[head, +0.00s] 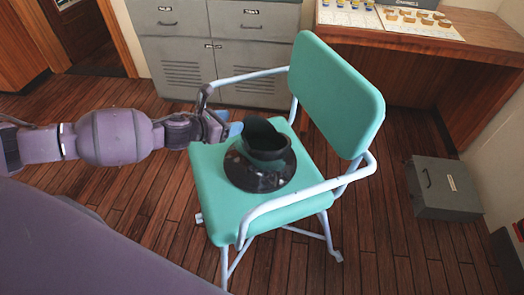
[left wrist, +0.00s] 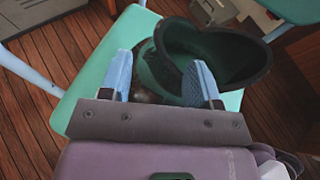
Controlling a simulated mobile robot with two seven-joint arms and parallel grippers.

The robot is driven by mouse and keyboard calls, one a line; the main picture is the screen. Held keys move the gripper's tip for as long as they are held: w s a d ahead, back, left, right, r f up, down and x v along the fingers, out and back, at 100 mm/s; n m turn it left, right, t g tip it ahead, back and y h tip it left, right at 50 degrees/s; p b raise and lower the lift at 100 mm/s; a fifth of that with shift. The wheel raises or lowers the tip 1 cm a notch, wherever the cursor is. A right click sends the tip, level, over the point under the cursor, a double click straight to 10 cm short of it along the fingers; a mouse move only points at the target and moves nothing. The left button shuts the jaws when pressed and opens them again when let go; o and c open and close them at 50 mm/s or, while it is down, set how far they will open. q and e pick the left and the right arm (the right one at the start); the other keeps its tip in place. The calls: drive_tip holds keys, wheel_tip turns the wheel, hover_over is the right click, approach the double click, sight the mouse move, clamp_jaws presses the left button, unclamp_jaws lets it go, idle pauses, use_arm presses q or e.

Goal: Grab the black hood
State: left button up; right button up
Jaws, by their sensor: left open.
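The black hood (head: 262,160) stands upright on the seat of a teal chair (head: 213,180). It has a wide round base and a flared, open top with a dark green inside. My left gripper (head: 232,130) is at the hood's left side near its top. In the left wrist view the two blue fingers (left wrist: 160,80) are spread apart, with the hood (left wrist: 240,62) just beyond them and partly behind the right finger. The fingers are not closed on it, and I cannot tell whether one touches it. My right gripper is not in view.
The chair's pale armrests (head: 310,190) and its backrest (head: 338,95) flank the hood. Grey cabinets (head: 215,50) stand behind. A wooden desk (head: 400,35) is at the back right. A grey box (head: 445,188) sits on the floor at right.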

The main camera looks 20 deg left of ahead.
sight(245, 121)
use_arm(q)
drive_tip(key=shift+b+x, duration=0.35)
drive_tip(key=shift+x, duration=2.45)
drive_tip(key=shift+s, duration=0.1)
drive_tip(key=shift+c, duration=0.3)
drive_tip(key=c, duration=1)
clamp_jaws()
drive_tip(key=shift+s+d, duration=0.1)
